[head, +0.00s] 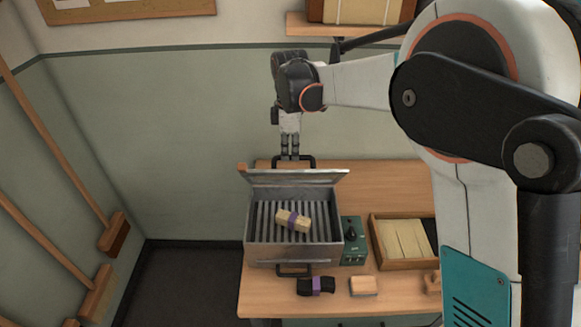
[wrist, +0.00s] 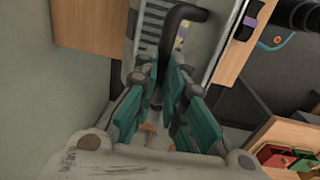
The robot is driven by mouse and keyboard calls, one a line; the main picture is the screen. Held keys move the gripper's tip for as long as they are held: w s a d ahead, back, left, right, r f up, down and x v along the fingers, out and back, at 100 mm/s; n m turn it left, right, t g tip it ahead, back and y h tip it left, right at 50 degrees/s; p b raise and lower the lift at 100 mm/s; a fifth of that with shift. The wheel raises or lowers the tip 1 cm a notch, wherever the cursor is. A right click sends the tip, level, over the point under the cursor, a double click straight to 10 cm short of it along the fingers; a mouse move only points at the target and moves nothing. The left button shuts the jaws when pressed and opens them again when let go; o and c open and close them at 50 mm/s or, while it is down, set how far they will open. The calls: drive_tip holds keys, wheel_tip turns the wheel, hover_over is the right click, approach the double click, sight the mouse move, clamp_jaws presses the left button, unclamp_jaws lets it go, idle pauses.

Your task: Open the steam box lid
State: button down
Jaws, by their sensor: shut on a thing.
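The steel steam box (head: 259,251) stands on the wooden bench, with its slatted inside in plain view. Its lid (head: 270,177) is raised at the back edge and seen nearly edge-on in the head view. The black lid handle (head: 312,163) is at the lid's far side; it also shows as a dark curved bar in the wrist view (wrist: 183,14). My gripper (head: 290,156) reaches down from above and is shut on this handle. In the wrist view my teal fingers (wrist: 162,88) stand on both sides of the bar. The exact finger contact is partly hidden.
A pale bundle with a purple band (head: 299,222) lies on the box's slats. A green control box (head: 353,251) and a wooden tray (head: 408,265) stand to the right. A dark banded bundle (head: 316,286) and wooden block (head: 363,287) lie in front. The wall is close behind.

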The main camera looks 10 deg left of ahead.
drive_tip(key=w+a+p, duration=0.1)
drive_tip(key=w+a, duration=0.1)
drive_tip(key=w, duration=1)
drive_tip(key=shift+a+f+p, duration=0.15)
drive_tip(key=shift+p, duration=0.2)
drive_tip(key=shift+s, duration=0.1)
drive_tip(key=c, duration=2)
unclamp_jaws()
drive_tip(key=o, duration=0.4)
drive_tip(key=shift+w+a+f, duration=0.3)
drive_tip(key=shift+w+f, duration=0.4)
drive_tip(key=shift+w, duration=0.2)
wheel_tip(320, 180, up, 13)
drive_tip(key=s, duration=0.1)
drive_tip(key=shift+s, duration=0.35)
